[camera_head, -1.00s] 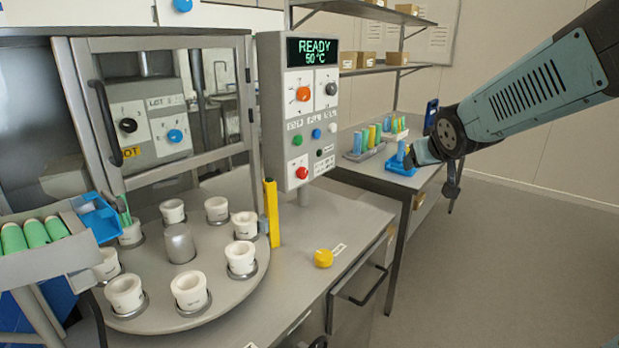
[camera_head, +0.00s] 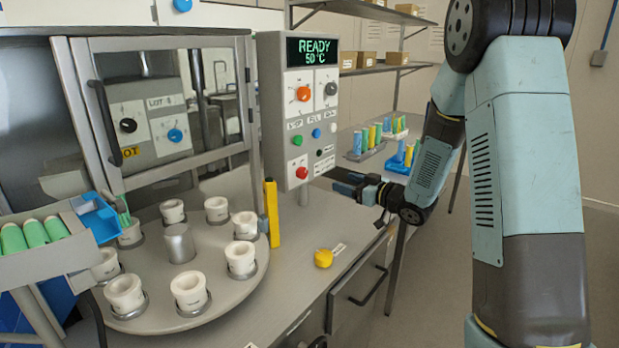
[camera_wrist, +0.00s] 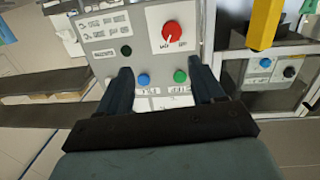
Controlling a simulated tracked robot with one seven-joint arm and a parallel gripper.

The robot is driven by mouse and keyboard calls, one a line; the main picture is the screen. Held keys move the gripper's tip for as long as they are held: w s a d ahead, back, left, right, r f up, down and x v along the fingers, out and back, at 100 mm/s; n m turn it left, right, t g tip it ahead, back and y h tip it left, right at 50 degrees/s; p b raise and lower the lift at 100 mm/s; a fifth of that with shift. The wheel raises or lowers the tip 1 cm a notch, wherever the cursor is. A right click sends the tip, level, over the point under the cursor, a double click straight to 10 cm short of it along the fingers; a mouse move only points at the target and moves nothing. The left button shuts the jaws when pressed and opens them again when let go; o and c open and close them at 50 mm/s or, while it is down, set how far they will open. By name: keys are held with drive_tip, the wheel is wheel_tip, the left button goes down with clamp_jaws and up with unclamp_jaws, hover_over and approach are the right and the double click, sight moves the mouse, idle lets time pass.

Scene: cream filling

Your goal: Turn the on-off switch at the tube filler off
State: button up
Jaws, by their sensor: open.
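The tube filler's control panel (camera_head: 299,150) shows in the head view under a READY 50 °C display. A red rotary knob (camera_head: 302,173) sits at its bottom. The knob also shows in the wrist view (camera_wrist: 171,34), upside down, with a white mark and small labels at its edge; I take it for the on-off switch. My gripper (camera_head: 337,181) is open and empty, just right of the panel's lower part. In the wrist view my gripper's fingers (camera_wrist: 160,66) spread in front of the panel, around the blue and green buttons, with the red knob beyond the tips.
An orange knob (camera_head: 304,94), a black knob (camera_head: 331,89), a green button (camera_head: 298,140) and a blue button (camera_head: 316,133) share the panel. A yellow post (camera_head: 272,212) stands beside the turntable (camera_head: 215,290) of white cups. A yellow button (camera_head: 323,258) sits on the counter.

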sight(305, 175)
drive_tip(key=shift+g+y, duration=0.3)
drive_tip(key=shift+y, duration=0.3)
drive_tip(key=x, duration=0.9)
drive_tip(key=f+x, duration=0.1)
drive_tip(key=x, duration=0.4)
drive_tip(key=shift+s+a+f, duration=0.15)
drive_tip(key=shift+s+a, duration=0.2)
drive_tip(key=shift+a, duration=0.05)
drive_tip(key=c, duration=1.1)
